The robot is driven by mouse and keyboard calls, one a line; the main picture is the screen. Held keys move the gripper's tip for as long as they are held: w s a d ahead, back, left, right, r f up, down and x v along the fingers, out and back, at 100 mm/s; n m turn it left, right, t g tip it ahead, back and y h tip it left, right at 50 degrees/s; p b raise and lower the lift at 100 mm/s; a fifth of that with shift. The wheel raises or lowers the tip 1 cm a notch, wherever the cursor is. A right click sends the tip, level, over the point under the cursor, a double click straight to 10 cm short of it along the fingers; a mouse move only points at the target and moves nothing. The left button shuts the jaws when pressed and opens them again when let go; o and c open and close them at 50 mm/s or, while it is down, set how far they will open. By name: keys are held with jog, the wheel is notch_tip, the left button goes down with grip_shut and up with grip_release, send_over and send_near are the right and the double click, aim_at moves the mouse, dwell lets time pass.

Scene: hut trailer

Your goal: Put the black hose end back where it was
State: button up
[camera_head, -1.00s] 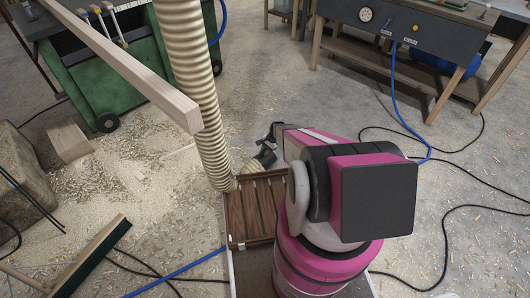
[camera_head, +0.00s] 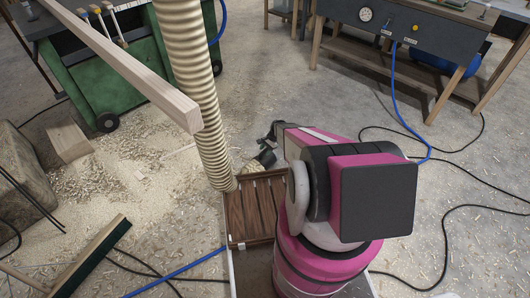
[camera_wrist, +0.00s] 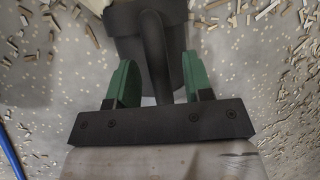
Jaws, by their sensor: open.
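The ribbed beige hose (camera_head: 190,75) hangs down in the head view, behind the end of a wooden beam. Its lower part passes behind a slatted wooden box, and a short beige bit shows beyond it. The black hose end (camera_head: 266,158) is small there, low over the floor and partly hidden by my arm. In the wrist view the black hose end (camera_wrist: 130,25) has a raised black bar between the fingers. My gripper (camera_wrist: 157,64) is open, with its green fingers either side of that bar and gaps showing. My gripper (camera_head: 270,135) is mostly hidden in the head view.
The slatted brown box (camera_head: 255,210) stands left of my arm. A wooden beam (camera_head: 125,65) crosses the upper left, near a green cart (camera_head: 105,75). A workbench (camera_head: 410,35) stands at the back right. Cables and wood chips lie on the floor.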

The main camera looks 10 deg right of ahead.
jog(key=s+v, duration=0.1)
jog(key=v, duration=1)
jog(key=s+a+r+n+h, duration=0.1)
jog(key=s+r+n, duration=0.2)
jog(key=s+r, duration=0.4)
jog(key=s+a+r+n+h, duration=0.2)
jog(key=s+r+n, duration=0.2)
jog(key=r, duration=1)
jog(key=s+a+r+n+h, duration=0.2)
jog(key=s+r+n, duration=0.1)
jog(key=s+r, duration=0.7)
jog(key=shift+r+t, duration=0.3)
jog(key=shift+t, duration=0.1)
